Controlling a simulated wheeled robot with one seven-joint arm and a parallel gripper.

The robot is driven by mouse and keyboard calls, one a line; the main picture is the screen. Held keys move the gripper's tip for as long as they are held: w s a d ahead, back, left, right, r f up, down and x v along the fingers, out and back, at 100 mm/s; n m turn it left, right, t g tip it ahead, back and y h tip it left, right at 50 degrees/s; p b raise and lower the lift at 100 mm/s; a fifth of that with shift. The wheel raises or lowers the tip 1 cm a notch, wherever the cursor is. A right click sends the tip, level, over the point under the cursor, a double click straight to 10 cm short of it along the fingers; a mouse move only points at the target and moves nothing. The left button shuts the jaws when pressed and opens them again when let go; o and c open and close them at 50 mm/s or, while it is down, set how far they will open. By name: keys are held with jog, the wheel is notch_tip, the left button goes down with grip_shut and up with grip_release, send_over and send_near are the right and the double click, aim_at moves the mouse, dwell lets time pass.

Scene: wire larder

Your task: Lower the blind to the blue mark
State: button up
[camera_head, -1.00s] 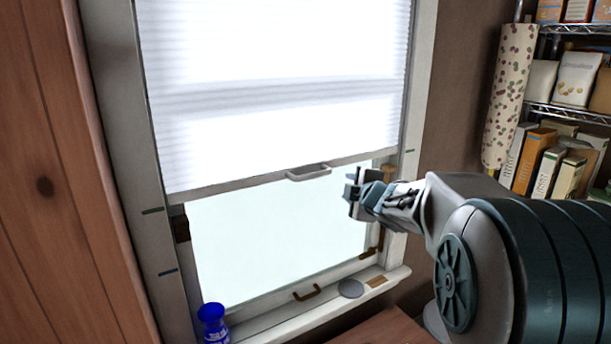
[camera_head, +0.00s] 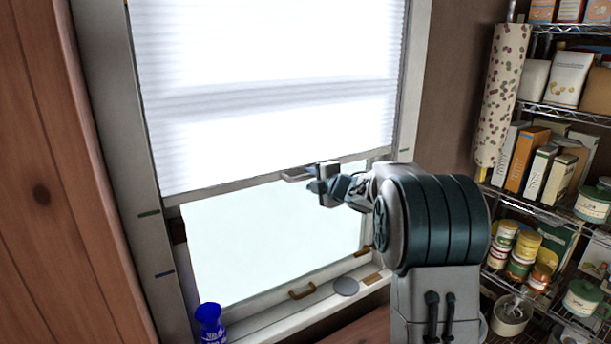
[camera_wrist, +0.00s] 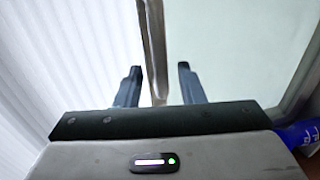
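The white pleated blind (camera_head: 260,120) covers the upper window, its bottom rail (camera_head: 225,187) just above the green mark (camera_head: 149,213) on the left frame. The blue mark (camera_head: 165,273) is lower on that frame, well below the rail. A pale handle (camera_head: 296,177) sits mid-rail, partly hidden by my gripper (camera_head: 316,186), which is at the handle's right end. In the wrist view my gripper (camera_wrist: 157,84) has its fingers apart, with the blind's edge (camera_wrist: 153,35) running between them. I cannot tell whether either finger touches the handle.
A blue bottle (camera_head: 210,322) stands at the sill's left end, also in the wrist view (camera_wrist: 298,135). A grey disc (camera_head: 346,286) and a brass sash handle (camera_head: 302,291) are lower down. Wire shelves (camera_head: 560,115) with boxes and jars stand at right.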

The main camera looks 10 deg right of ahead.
aim_at(307, 177)
jog(key=shift+p+x, duration=0.35)
jog(key=shift+x, duration=1.8)
grip_shut()
